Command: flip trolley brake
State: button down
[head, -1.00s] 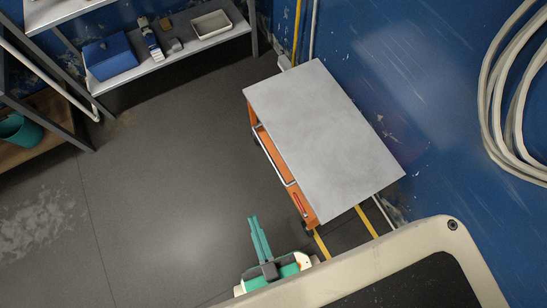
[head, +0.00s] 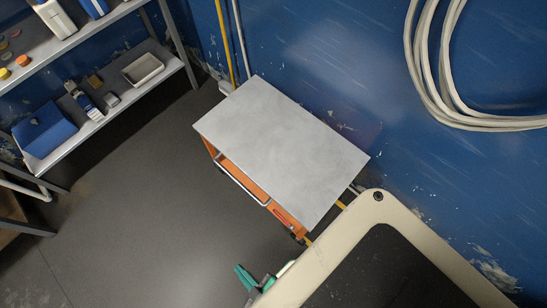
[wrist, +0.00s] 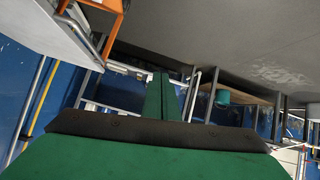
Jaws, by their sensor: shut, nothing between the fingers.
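The trolley has a flat grey top (head: 280,148) and an orange frame (head: 246,183) with a pale side rail. It stands near the blue wall in the head view. A small red part (head: 284,216) shows low on its near corner; I cannot tell if this is the brake. My gripper (head: 243,274) has teal fingers, shut and empty, below and left of that corner and apart from it. In the wrist view the shut green fingers (wrist: 161,97) point ahead, and an orange trolley part (wrist: 108,5) shows at upper left. The trolley's wheels are mostly hidden.
A shelf rack on the left holds a blue box (head: 45,131) and a pale tray (head: 143,69). A coiled hose (head: 421,70) hangs on the blue wall at right. Yellow and grey pipes run up the wall behind the trolley. Grey floor (head: 150,210) is clear left of it.

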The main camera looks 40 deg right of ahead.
aim_at(283, 219)
jog(key=s+d+f+n+g+h, duration=0.1)
jog(key=s+f+n+g+h, duration=0.2)
jog(key=f, duration=1.2)
jog(key=s+f+n+g+h, duration=0.1)
jog(key=f+n+g, duration=0.35)
jog(key=f, duration=1.05)
jog(key=w+d+r+n+h, duration=0.2)
jog(key=w+d+h, duration=0.3)
jog(key=w+d, duration=0.1)
jog(key=w+d+r+n+h, duration=0.2)
jog(key=w+d+n+h, duration=0.1)
jog(key=w+d+h, duration=0.3)
jog(key=shift+w+r, duration=0.25)
jog(key=shift+w, duration=0.1)
jog(key=shift+d+n+g, duration=0.1)
jog(key=shift+n+g, duration=0.15)
jog(key=x, duration=0.9)
jog(key=shift+d, duration=0.3)
